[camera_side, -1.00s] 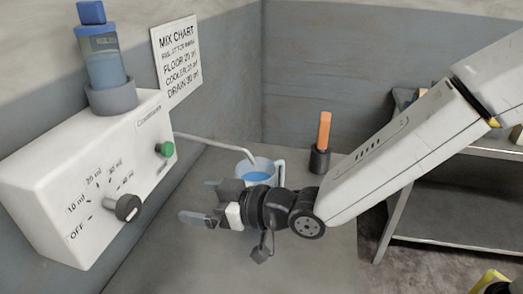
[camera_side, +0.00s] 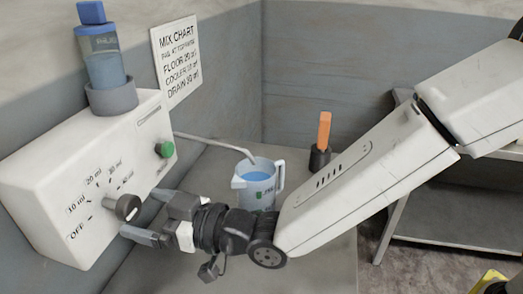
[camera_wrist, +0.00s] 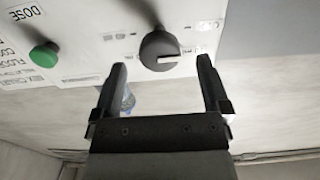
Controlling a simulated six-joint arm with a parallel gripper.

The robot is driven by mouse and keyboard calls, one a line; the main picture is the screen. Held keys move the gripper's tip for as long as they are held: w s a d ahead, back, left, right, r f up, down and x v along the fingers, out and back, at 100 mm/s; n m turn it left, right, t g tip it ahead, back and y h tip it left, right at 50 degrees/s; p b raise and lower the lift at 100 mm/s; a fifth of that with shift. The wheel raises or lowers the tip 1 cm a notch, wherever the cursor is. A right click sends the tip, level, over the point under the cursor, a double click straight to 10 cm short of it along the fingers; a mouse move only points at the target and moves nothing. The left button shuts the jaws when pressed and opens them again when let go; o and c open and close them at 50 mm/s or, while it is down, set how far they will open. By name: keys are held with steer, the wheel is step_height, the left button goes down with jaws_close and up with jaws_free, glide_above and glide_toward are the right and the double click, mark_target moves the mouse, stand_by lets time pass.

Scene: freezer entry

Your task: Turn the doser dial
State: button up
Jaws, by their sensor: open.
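The doser (camera_side: 45,165) is a white box on the left wall. Its dark round dial (camera_side: 128,207) is on the front face, with marks from OFF through several ml values around it. The dial (camera_wrist: 160,48) also shows in the wrist view, with a pale pointer line. My gripper (camera_side: 145,217) is open and empty, just in front of and slightly below the dial. In the wrist view my gripper (camera_wrist: 162,75) has its two fingers apart, one on each side of the dial's lower edge; I cannot tell whether either touches it.
A green button (camera_side: 165,149) is to the right of the dial on the doser. A blue bottle (camera_side: 104,62) stands on top. A jug of blue liquid (camera_side: 257,183) stands on the bench under a spout. A holder with an orange handle (camera_side: 322,135) is behind it.

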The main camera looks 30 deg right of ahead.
mark_target(135, 209)
steer(key=shift+x, duration=2.7)
steer(key=shift+c, duration=0.3)
steer(key=c, duration=1.2)
steer(key=shift+c, duration=0.2)
